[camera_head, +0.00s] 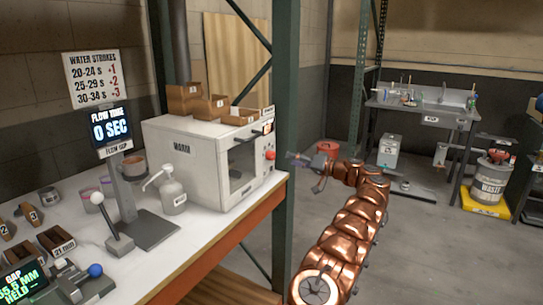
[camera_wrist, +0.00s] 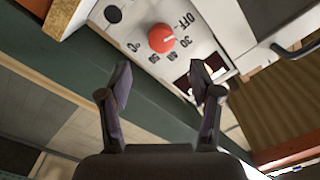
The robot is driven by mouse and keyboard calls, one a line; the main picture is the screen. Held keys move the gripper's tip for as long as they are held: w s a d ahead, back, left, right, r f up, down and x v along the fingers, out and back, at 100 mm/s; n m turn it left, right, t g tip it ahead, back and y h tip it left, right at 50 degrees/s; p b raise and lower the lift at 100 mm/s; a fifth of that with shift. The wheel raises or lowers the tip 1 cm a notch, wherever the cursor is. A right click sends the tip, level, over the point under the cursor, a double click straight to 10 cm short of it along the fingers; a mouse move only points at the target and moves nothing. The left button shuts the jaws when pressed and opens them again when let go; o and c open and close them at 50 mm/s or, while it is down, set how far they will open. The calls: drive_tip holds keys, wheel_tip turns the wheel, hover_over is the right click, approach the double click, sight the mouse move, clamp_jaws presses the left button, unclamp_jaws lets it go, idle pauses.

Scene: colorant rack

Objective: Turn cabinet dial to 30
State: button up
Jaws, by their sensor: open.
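The white cabinet (camera_head: 185,165) labelled WARM stands on the bench. Its red dial (camera_head: 270,155) is low on the right of its front panel. In the wrist view the red dial (camera_wrist: 160,40) sits among the marks OFF, 30, 40 and 50. Its white pointer line faces the side of OFF and 30; I cannot tell exactly which mark it meets. My gripper (camera_head: 296,156) is just right of the dial in the head view. In the wrist view my gripper (camera_wrist: 160,80) is open and empty, its fingertips apart from the dial, which shows beyond the gap.
A green rack post (camera_head: 286,90) stands close to the cabinet's right side. Wooden bins (camera_head: 185,98) sit on the cabinet. A pump bottle (camera_head: 172,190) and a lever stand are on the bench (camera_head: 185,250). Open floor lies to the right.

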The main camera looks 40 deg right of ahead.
sight(274, 156)
drive_tip(key=p+x, duration=0.1)
drive_tip(key=x, duration=0.6)
drive_tip(key=shift+w+a, duration=0.15)
drive_tip(key=shift+w, duration=0.1)
drive_tip(key=shift+c, duration=0.3)
drive_tip(key=c, duration=1.1)
drive_tip(key=shift+p, duration=0.3)
drive_tip(key=m+p, duration=0.1)
drive_tip(key=m, duration=0.3)
drive_tip(key=shift+m, duration=0.4)
drive_tip(key=shift+m+p, duration=0.85)
drive_tip(key=shift+m, duration=1.25)
